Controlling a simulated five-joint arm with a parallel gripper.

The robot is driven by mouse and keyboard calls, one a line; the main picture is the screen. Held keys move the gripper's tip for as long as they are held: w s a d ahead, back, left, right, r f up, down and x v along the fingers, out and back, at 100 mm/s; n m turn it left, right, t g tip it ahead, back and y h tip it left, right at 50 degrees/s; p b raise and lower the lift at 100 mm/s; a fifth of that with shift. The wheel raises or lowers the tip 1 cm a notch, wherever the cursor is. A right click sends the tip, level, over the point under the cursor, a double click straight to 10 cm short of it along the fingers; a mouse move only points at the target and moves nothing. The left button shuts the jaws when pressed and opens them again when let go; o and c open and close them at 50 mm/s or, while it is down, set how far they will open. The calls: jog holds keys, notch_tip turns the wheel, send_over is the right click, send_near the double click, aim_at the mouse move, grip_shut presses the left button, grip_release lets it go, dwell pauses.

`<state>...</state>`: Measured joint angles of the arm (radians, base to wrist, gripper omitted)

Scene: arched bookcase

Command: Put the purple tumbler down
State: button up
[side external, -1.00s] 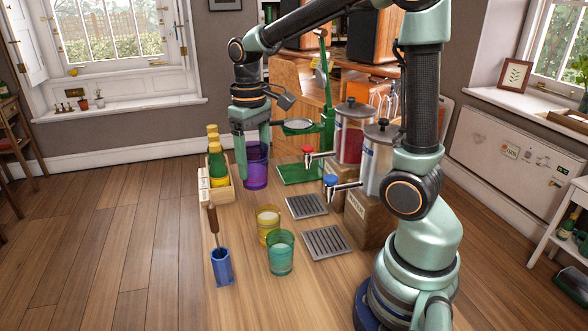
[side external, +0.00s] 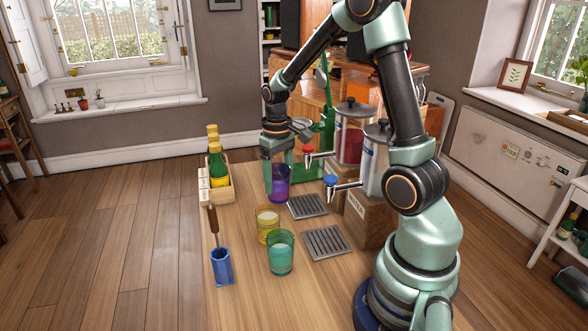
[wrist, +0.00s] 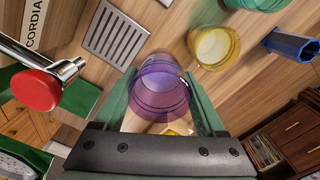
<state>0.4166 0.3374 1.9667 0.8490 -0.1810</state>
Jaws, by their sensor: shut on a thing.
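The purple tumbler (side external: 279,186) is see-through and stands roughly upright in my gripper (side external: 276,168) in the side view. It is just left of the upper metal drip grate (side external: 307,206) and behind the yellow tumbler (side external: 267,222). In the wrist view the purple tumbler (wrist: 163,85) sits between the two green fingers of my gripper (wrist: 162,105), which are shut on it. I cannot tell whether its base touches the wooden table (side external: 232,195).
The green tumbler (side external: 281,251) and the blue holder (side external: 221,266) stand nearer the front. A bottle crate (side external: 217,185) is at left. The red tap (side external: 308,150) and blue tap (side external: 332,181) jut out at right. The lower grate (side external: 327,243) is empty.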

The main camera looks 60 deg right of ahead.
aim_at(279, 200)
jog(key=shift+f, duration=3.35)
jog(key=o, duration=1.3)
jog(key=shift+f, duration=0.15)
notch_tip(279, 200, up, 12)
jog(key=s+a+r+n+t, duration=0.1)
jog(key=s+a+r+t, duration=0.1)
jog(key=a, duration=0.3)
jog(key=s+a+r+t, duration=0.1)
jog(key=s+a+r, duration=0.1)
jog(key=a+r, duration=0.2)
jog(key=s+a+r+n+t, duration=0.1)
jog(key=s+a+r+t, duration=0.1)
jog(key=a+r, duration=0.2)
jog(key=shift+s+a+n+t, duration=0.2)
jog(key=shift+a+n+t, duration=0.1)
jog(key=shift+a, duration=0.75)
jog(key=shift+o, duration=1.1)
jog(key=shift+s+a, duration=0.2)
jog(key=shift+a, duration=0.05)
